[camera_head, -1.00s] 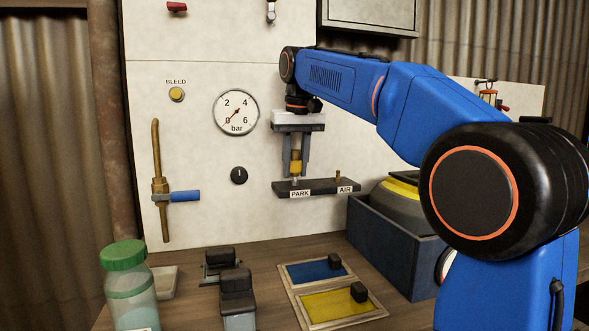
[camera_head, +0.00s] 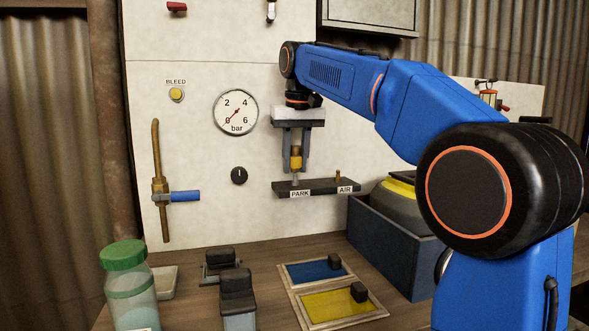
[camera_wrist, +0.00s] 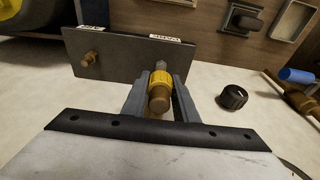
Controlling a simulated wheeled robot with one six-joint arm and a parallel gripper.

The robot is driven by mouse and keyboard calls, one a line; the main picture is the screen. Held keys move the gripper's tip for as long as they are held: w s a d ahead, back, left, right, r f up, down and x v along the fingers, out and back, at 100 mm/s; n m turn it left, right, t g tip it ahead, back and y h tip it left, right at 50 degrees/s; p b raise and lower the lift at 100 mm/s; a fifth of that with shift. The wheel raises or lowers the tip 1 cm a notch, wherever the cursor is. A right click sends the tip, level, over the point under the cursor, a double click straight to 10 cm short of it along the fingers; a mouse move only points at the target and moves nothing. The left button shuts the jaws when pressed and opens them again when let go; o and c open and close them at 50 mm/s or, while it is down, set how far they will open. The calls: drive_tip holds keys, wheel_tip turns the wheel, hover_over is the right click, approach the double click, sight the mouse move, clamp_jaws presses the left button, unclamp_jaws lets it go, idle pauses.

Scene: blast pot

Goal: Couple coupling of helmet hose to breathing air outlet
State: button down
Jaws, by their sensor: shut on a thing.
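My gripper (camera_head: 295,163) points down and is shut on the hose coupling (camera_head: 295,155), which has a yellow band and a brass body. In the wrist view the coupling (camera_wrist: 160,90) sits upright between both fingers. It is directly above the PARK end of the dark shelf (camera_head: 318,187). A grey post shows under it; I cannot tell whether the two still touch. The breathing air outlet (camera_head: 338,176), a short brass stub above the AIR label, stands to the right, bare. It also shows in the wrist view (camera_wrist: 89,60). No hose can be made out.
A pressure gauge (camera_head: 236,112), a black knob (camera_head: 239,175) and a blue-handled valve (camera_head: 185,196) are on the panel to the left. A dark bin (camera_head: 385,245) stands below right. Two framed trays (camera_head: 330,303) and a green-lidded jar (camera_head: 125,256) are on the bench.

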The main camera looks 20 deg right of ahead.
sight(296, 142)
drive_tip(key=shift+r, duration=2.55)
idle(0.4)
